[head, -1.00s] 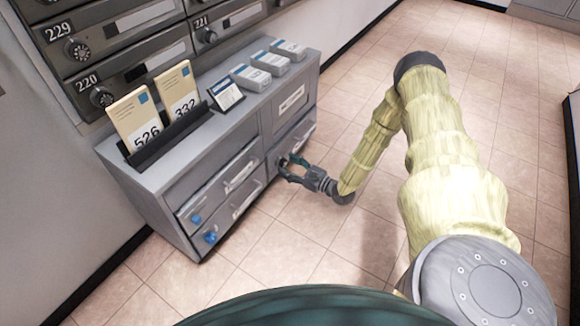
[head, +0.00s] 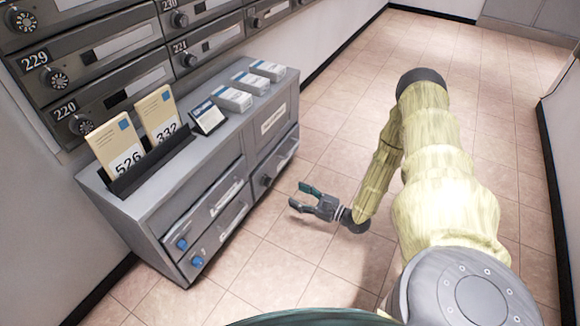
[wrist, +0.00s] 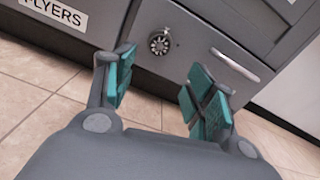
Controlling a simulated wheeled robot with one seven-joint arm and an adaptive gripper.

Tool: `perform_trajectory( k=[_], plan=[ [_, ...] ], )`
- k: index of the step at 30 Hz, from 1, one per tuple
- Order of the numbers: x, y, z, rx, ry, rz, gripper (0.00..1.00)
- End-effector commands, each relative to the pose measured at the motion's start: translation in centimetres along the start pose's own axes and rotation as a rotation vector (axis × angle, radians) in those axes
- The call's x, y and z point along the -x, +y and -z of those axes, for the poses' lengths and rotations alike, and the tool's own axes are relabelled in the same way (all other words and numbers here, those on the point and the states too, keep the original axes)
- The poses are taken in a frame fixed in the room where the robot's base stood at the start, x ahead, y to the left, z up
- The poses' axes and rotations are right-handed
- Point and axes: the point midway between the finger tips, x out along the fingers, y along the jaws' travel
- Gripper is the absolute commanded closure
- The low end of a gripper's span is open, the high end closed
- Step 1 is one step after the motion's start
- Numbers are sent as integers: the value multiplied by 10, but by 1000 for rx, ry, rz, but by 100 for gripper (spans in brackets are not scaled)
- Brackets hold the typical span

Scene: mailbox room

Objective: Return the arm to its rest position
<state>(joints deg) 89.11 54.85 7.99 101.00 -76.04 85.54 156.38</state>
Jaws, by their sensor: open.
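My gripper (head: 301,196) is open and empty in the head view, held low over the tiled floor, in front of and apart from the grey cabinet (head: 228,147). In the wrist view my gripper (wrist: 160,95) shows its teal finger pads spread wide with nothing between them. Beyond them is the cabinet's lower front, with a round dark dial (wrist: 159,42) and a drawer handle (wrist: 235,65). My arm in its pale yellow cover reaches forward on the right of the head view and bends back down toward the gripper.
On the cabinet top stand a dark holder with two cards numbered 526 (head: 116,148) and 332 (head: 159,117), a small display (head: 207,117) and several white boxes (head: 249,82). Numbered mailboxes (head: 119,93) line the wall behind. The floor (head: 330,120) right of the cabinet is clear.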

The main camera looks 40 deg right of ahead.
Motion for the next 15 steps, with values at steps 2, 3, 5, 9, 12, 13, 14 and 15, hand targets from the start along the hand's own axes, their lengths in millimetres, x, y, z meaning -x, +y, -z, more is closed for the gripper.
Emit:
perform_trajectory(
  k=[2, 3, 5, 9, 12, 13, 14, 15],
  plan=[
    [7, 0, 0, 0, 1, 1, 45],
    [9, 0, 0, 0, 1, 1, 45],
    [11, 0, 0, 0, 1, 1, 45],
    [12, 0, 0, 0, 0, 0, 45],
    [12, 0, 0, 0, 0, 0, 45],
    [12, 0, 0, 0, 0, 0, 45],
    [12, 0, 0, 0, 0, 0, 45],
    [12, 0, 0, 0, 0, 0, 45]
  ],
)
